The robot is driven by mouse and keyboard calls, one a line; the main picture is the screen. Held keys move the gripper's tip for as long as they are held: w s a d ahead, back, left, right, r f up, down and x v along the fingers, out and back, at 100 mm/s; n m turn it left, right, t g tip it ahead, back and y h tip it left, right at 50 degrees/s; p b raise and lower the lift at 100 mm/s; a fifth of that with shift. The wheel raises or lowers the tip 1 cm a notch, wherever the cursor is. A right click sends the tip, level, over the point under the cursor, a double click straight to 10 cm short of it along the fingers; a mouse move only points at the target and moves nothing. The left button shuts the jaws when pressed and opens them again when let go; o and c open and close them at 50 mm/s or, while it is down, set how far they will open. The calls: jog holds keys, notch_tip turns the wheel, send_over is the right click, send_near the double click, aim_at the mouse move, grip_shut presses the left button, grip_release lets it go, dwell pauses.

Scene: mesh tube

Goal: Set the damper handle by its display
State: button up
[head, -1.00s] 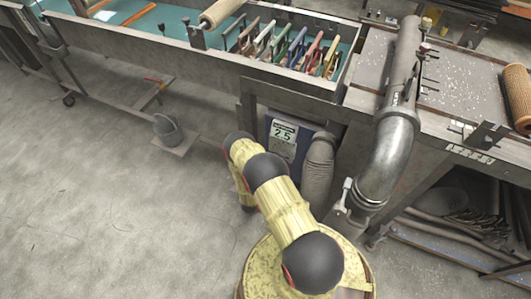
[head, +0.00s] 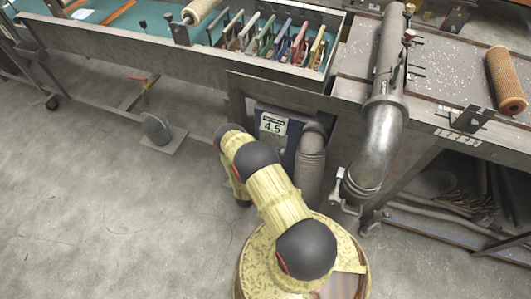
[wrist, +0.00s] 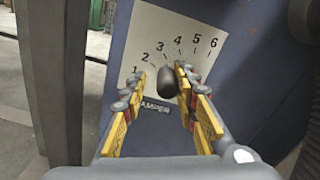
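The display (head: 272,125) on the dark blue housing reads 4.5 in the head view. In the wrist view the damper handle (wrist: 167,83) is a dark rounded knob in front of a white scale plate (wrist: 208,26) numbered 1 to 6. It appears below the 3 and 4. My gripper (wrist: 160,76) is open, with one yellow-padded finger on each side of the knob. The knob sits close to the right fingertip; I cannot tell if they touch. The left finger partly covers the damper label (wrist: 158,106). My gripper is hidden behind my arm in the head view.
A ribbed hose (head: 309,165) rises right beside the housing, and a large metal duct (head: 383,130) stands further right. A bench with several coloured-handled tools (head: 268,38) is above. Floor at left is mostly clear.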

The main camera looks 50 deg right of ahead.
jog(key=shift+s+f, duration=0.25)
jog(key=shift+s, duration=0.1)
jog(key=shift+s+a+f, duration=0.15)
jog(key=shift+s+a, duration=0.05)
jog(key=shift+a, duration=0.1)
jog(key=v, duration=1.1)
jog(key=shift+w+a+r, duration=0.25)
jog(key=shift+w+r, duration=0.05)
jog(key=shift+r, duration=0.05)
